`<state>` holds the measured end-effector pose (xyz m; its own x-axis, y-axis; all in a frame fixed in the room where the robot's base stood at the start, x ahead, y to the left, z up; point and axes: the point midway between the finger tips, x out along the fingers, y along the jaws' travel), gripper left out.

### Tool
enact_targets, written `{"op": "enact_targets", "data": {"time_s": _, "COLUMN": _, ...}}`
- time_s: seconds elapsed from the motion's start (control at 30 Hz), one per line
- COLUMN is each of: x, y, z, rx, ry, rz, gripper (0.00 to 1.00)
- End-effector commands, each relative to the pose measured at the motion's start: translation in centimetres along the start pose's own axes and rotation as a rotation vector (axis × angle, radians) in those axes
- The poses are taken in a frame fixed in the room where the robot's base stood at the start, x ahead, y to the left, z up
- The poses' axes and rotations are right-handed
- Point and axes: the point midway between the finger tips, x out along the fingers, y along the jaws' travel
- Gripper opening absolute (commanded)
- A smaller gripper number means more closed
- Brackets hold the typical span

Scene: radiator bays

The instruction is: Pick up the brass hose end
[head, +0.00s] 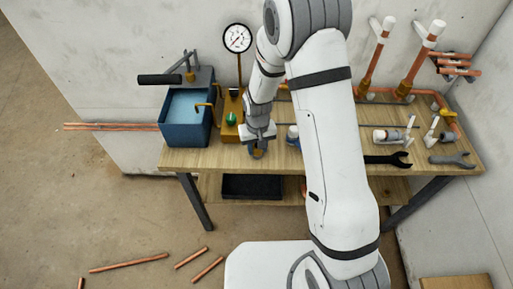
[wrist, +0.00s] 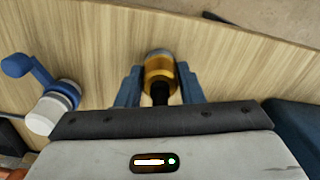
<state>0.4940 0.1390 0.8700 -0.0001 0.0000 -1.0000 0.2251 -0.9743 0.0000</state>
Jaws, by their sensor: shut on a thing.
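The brass hose end (wrist: 158,74) shows in the wrist view as a gold-coloured cylinder with a grey far rim and a dark part toward my gripper. My gripper (wrist: 160,88) has its two blue-grey fingers closed on either side of it. In the head view my gripper (head: 257,148) points down near the front edge of the wooden bench (head: 320,155), and a small gold bit of the hose end (head: 257,154) shows at its fingertips. I cannot tell whether the hose end touches the bench top.
A blue water tank (head: 186,120) with a black-handled lever stands left of my gripper. A pressure gauge (head: 237,38) rises behind. A blue-handled white valve (wrist: 50,105) lies nearby. Wrenches (head: 390,160) and copper pipes (head: 405,80) are at the right. Cut pipes (head: 130,262) lie on the floor.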

Motion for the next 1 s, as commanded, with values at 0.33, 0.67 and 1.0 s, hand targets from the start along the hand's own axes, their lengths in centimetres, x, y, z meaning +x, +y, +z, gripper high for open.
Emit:
{"op": "enact_targets", "data": {"time_s": 0.33, "x": -4.1, "y": -0.1, "z": -0.1, "rx": -0.001, "ry": 0.007, "rz": -0.001, "gripper": 0.19}}
{"op": "enact_targets", "data": {"time_s": 0.67, "x": -9.4, "y": -0.1, "z": -0.1, "rx": -0.001, "ry": 0.003, "rz": 0.0, "gripper": 0.19}}
{"op": "enact_targets", "data": {"time_s": 1.0, "x": -11.9, "y": -0.1, "z": 0.0, "rx": -0.001, "ry": 0.001, "rz": 0.0, "gripper": 0.19}}
